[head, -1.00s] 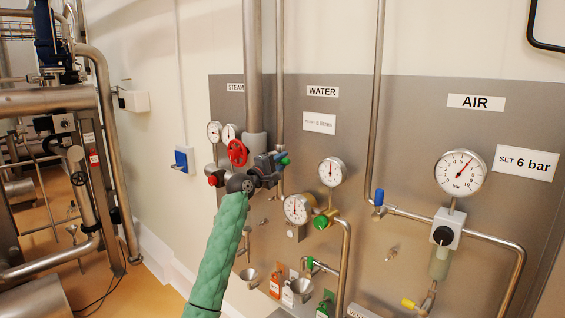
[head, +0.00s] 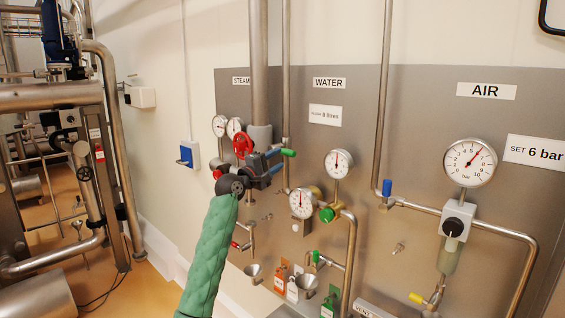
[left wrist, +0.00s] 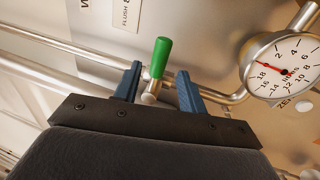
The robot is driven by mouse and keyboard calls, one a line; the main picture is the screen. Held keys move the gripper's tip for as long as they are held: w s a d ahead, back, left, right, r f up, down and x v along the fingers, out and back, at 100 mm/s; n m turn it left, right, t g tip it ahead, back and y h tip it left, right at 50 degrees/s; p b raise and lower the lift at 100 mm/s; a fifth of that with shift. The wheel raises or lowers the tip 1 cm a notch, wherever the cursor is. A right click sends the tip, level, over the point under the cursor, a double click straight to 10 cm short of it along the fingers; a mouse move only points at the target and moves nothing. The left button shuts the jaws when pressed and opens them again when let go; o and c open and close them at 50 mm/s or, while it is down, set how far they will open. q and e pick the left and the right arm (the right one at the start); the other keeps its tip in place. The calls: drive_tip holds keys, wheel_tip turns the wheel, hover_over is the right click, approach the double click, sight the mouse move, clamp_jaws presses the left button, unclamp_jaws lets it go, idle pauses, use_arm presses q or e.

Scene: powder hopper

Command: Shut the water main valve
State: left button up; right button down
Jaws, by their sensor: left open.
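The water valve has a green lever handle (head: 288,152) on the vertical pipe under the WATER sign (head: 329,83). My left gripper (head: 272,162), on its green-sleeved arm, is at this handle and open. In the left wrist view the green handle (left wrist: 161,58) stands between the tips of the two blue fingers, with a gap visible on each side. Its metal stem runs down between the fingers. The valve body is mostly hidden behind my gripper in the head view. My right gripper is in neither view.
A red handwheel (head: 242,145) is close to the left of my gripper, partly covered. A blue-handled air valve (head: 387,188) is farther right. Funnels and tags hang below.

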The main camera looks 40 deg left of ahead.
use_arm(q)
drive_tip(key=shift+v, duration=0.85)
drive_tip(key=shift+r, duration=0.1)
